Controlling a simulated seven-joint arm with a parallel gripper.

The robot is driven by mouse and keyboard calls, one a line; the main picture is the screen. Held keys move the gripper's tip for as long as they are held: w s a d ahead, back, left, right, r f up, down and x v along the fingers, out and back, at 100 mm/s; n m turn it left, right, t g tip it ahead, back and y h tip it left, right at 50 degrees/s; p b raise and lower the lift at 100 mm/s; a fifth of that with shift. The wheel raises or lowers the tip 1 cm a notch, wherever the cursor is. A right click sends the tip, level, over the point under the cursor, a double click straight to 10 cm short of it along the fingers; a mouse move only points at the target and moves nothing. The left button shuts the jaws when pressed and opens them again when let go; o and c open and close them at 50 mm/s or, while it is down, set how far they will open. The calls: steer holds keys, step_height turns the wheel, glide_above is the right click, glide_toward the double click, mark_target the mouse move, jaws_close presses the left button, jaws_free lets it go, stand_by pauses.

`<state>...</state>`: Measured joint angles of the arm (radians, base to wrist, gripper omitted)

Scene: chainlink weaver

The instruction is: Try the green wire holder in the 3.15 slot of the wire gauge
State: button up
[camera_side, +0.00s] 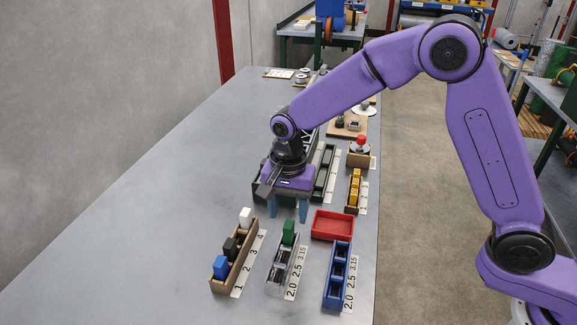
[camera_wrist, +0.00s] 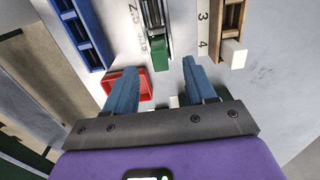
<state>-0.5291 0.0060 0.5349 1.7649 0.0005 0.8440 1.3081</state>
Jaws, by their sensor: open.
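The green wire holder (camera_side: 288,232) stands upright at the far end of a grey metal rack (camera_side: 281,268), beside its 3.15 label. Whether it is fully seated there I cannot tell. In the wrist view the green holder (camera_wrist: 160,56) shows ahead of the gap between my fingers. My gripper (camera_side: 288,210) is open and empty, pointing down just beyond and above the holder, apart from it; its two blue fingers also show in the wrist view (camera_wrist: 160,68). A blue rack (camera_side: 337,274) carries the same 2.0, 2.5 and 3.15 labels; which rack is the gauge is unclear.
A wooden rack (camera_side: 236,265) with blue, black and white holders stands left of the grey rack. A red tray (camera_side: 332,225) lies close to the right. A rack of yellow holders (camera_side: 354,190) and dark green trays stand farther back. The table's left side is clear.

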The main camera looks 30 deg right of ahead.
step_height(320, 180, up, 13)
stand_by(0.3)
stand_by(0.5)
steer(key=s+d+f+n, duration=0.3)
steer(key=s+d+n, duration=0.7)
steer(key=s, duration=0.4)
steer(key=s+d+f+n, duration=0.3)
steer(key=s+d+n, duration=0.8)
steer(key=s, duration=0.4)
steer(key=shift+n, duration=0.3)
